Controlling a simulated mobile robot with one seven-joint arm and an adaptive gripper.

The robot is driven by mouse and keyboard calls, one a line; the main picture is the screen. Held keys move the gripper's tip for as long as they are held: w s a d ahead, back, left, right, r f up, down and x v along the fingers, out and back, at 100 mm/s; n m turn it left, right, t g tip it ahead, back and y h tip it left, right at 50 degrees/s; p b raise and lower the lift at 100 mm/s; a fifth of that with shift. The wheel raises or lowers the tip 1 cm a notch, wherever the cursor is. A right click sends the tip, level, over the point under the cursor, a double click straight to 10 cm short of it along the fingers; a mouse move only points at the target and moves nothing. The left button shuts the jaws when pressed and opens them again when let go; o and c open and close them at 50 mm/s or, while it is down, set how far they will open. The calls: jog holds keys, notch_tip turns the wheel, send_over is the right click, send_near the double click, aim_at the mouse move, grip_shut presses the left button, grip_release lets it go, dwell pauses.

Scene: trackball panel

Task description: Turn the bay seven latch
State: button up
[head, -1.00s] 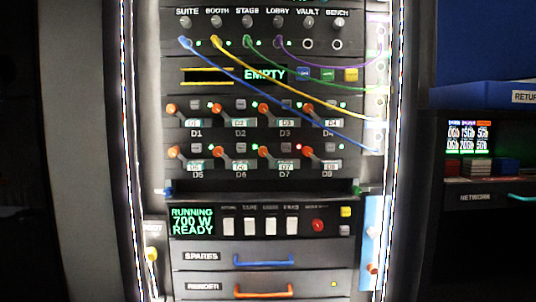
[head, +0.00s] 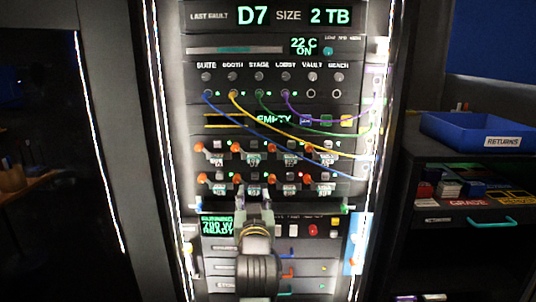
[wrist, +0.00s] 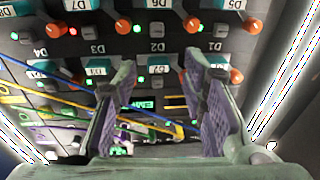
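The bay seven latch (head: 279,176) has an orange knob in the lower row of drive bays, with a red light to its right. In the wrist view, which is upside down, the latch knob (wrist: 124,25) is above the left finger. The handle below the knob and its D7 plate (wrist: 72,6) are partly out of that frame. My gripper (head: 254,198) is in front of the rack, just below the lower bay row and left of bay seven. In the wrist view my gripper (wrist: 160,75) has its fingers well apart with nothing between them.
Neighbouring latches, including bay eight's (head: 317,177), sit close on both sides. Patch cables, including a yellow cable (head: 290,140), hang across the upper bay row. A blue returns tray (head: 470,133) stands outside the rack on the right.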

jog(key=h, duration=0.1)
send_near(272, 180)
jog(key=s+r, duration=0.1)
jog(key=s, duration=0.1)
jog(key=shift+m+g, duration=0.4)
jog(key=w+p, duration=0.1)
jog(key=w, duration=0.4)
jog(key=w+p, duration=0.1)
jog(key=w, duration=0.5)
jog(key=shift+a+f+p, duration=0.15)
jog(key=shift+p, duration=0.25)
grip_shut()
